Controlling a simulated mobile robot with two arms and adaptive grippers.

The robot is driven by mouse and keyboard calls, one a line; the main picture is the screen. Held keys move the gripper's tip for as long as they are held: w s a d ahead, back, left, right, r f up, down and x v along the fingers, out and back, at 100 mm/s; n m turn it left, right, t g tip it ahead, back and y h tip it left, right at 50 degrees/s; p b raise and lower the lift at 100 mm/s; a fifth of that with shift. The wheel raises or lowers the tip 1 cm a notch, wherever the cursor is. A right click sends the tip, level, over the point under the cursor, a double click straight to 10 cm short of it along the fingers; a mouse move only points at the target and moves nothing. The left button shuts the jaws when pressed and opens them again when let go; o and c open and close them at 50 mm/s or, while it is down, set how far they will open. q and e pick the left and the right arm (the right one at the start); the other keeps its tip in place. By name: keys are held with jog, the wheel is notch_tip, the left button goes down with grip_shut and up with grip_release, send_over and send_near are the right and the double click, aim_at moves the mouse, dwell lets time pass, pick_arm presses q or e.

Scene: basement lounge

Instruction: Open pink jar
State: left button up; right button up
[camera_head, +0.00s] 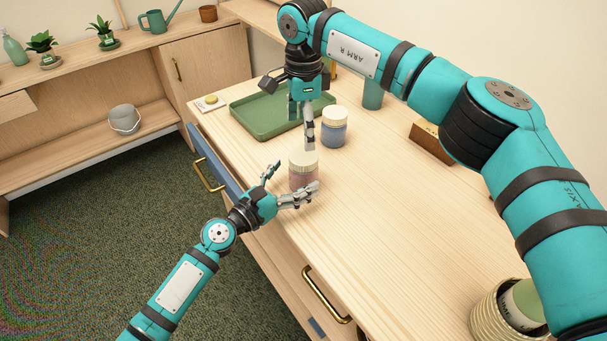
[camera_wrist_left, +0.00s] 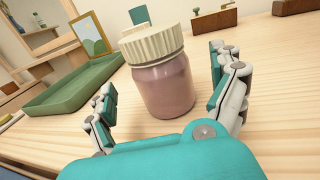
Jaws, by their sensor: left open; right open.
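The pink jar (camera_head: 302,177) stands upright on the wooden counter near its left edge, with a cream ribbed lid (camera_head: 303,158) on it. In the left wrist view the pink jar (camera_wrist_left: 165,86) stands between the fingers of my left gripper (camera_wrist_left: 168,100), with gaps on both sides. My left gripper (camera_head: 294,180) is open, low beside the jar in the head view. My right gripper (camera_head: 301,125) points down behind and above the jar, and its fingertips come close to the lid. It is open and appears empty; the fingers partly overlap in view.
A blue jar (camera_head: 334,127) with a cream lid stands just behind right of the pink jar. A green tray (camera_head: 262,118) lies at the back left. The counter's middle is clear.

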pick_arm(q)
jog(key=shift+x, duration=1.9)
jog(key=shift+c, duration=0.4)
